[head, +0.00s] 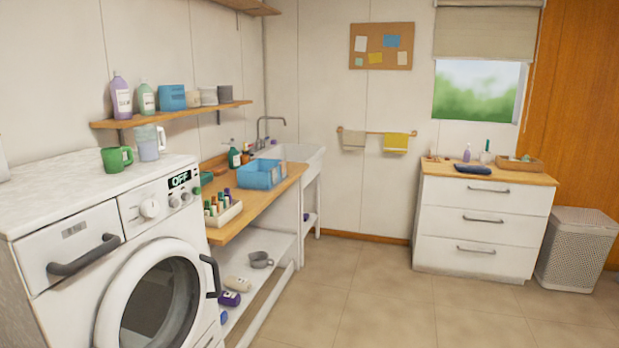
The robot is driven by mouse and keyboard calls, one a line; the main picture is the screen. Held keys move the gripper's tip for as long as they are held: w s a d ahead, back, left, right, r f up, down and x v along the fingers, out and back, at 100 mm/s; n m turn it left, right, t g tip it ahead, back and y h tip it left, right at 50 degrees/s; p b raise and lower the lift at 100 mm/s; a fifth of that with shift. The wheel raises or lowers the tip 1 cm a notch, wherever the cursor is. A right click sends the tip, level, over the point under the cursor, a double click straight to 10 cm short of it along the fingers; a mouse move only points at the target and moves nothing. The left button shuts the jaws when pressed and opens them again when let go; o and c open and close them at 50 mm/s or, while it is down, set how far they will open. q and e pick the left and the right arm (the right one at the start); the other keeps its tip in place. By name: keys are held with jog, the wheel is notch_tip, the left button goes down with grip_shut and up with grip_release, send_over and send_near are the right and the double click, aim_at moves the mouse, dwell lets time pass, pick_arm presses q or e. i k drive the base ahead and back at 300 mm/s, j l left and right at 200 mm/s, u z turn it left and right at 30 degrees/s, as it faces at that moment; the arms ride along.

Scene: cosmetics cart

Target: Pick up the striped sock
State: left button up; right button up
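I cannot make out a striped sock anywhere in the head view. A dark blue item (472,169), too small to identify, lies on top of the white dresser (478,222) at the right. The white washing machine (75,280) fills the left front, and its display (180,180) reads OFF. Its round door (160,300) appears shut, and the inside is too dark to tell what it holds. Neither of my grippers is in view.
A wooden counter (252,208) holds a blue basket (262,174) and a tray of small bottles (223,213). A sink (300,152) stands behind it. A woven hamper (577,250) stands right of the dresser. The tiled floor (380,290) in the middle is clear.

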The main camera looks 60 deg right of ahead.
aim_at(273, 169)
jog(key=z, duration=1.8)
jog(key=j+u, duration=0.15)
jog(key=u, duration=1.95)
jog(key=z, duration=2.15)
jog(key=i+l+z, duration=0.25)
jog(key=i, duration=0.25)
